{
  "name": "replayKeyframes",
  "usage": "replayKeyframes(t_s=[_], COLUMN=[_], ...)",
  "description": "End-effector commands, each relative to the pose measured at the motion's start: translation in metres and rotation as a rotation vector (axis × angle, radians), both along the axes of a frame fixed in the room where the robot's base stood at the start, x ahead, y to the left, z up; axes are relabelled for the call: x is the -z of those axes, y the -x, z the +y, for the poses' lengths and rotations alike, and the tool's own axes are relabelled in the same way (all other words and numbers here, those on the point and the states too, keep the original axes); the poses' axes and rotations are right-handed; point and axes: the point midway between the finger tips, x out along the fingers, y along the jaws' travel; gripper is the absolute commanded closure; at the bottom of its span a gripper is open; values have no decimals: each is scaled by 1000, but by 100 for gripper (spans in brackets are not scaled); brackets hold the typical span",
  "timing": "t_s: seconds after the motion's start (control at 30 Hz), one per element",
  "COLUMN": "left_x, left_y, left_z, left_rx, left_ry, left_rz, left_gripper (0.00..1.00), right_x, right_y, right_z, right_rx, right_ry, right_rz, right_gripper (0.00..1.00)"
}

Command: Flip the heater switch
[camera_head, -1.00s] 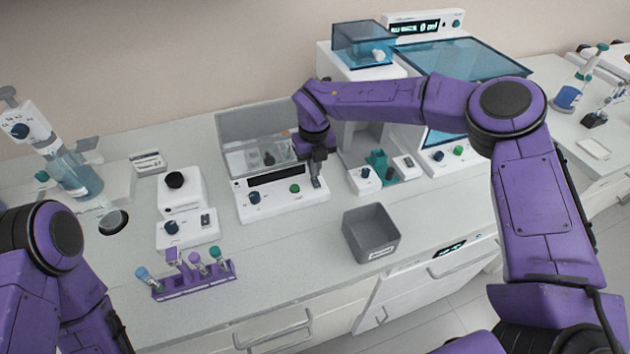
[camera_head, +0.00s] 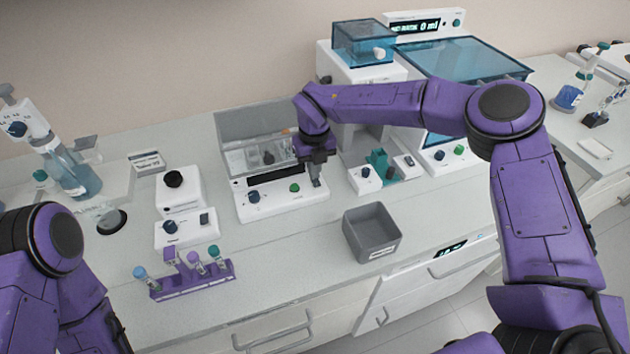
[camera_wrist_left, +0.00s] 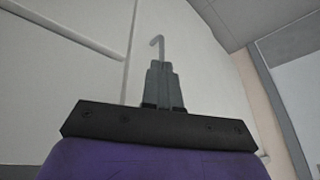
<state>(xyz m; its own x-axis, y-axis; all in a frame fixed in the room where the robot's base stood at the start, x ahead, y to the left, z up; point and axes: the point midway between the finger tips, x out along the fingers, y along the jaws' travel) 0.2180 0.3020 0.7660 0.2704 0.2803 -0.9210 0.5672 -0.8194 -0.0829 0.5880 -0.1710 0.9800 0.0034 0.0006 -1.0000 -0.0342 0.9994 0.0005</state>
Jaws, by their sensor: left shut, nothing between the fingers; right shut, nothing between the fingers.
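A white device (camera_head: 264,207) with a raised grey lid (camera_head: 232,127) stands on the counter; I take it for the heater. Its front panel has a dark display, a blue knob (camera_head: 254,197) and a green button (camera_head: 294,188). My right gripper (camera_head: 317,184) points down at the panel's right end, its fingers shut and empty. The fingertips are at or just above a small grey part there, mostly hidden by them; I cannot tell whether they touch or how the switch is set. My left gripper (camera_wrist_left: 161,80) is shut and empty in the left wrist view, before pale surfaces.
A purple tube rack (camera_head: 192,282) and a smaller white device (camera_head: 187,229) with a blue knob stand left of the heater. A grey bin (camera_head: 371,236) stands to its right. Bare counter (camera_head: 285,255) lies in front. A machine with blue covers (camera_head: 462,60) is behind my right arm.

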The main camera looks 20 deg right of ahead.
Motion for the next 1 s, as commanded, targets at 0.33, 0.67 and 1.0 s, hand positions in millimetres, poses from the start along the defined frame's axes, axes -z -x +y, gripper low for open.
replayKeyframes(t_s=[0.33, 0.67, 1.0], left_x=[-3, -27, -48], left_y=[0, 0, 0], left_z=[0, 0, 0], left_rx=[0, 0, 0], left_ry=[0, 0, 0], left_rz=[0, 0, 0], left_gripper=[100, 100, 100], right_x=[-2, -35, -67], right_y=[2, 1, 1], right_z=[0, 0, 0], right_rx=[0, 0, 0], right_ry=[1, 1, 1], right_rz=[7, 4, 4], right_gripper=[100, 100, 100])
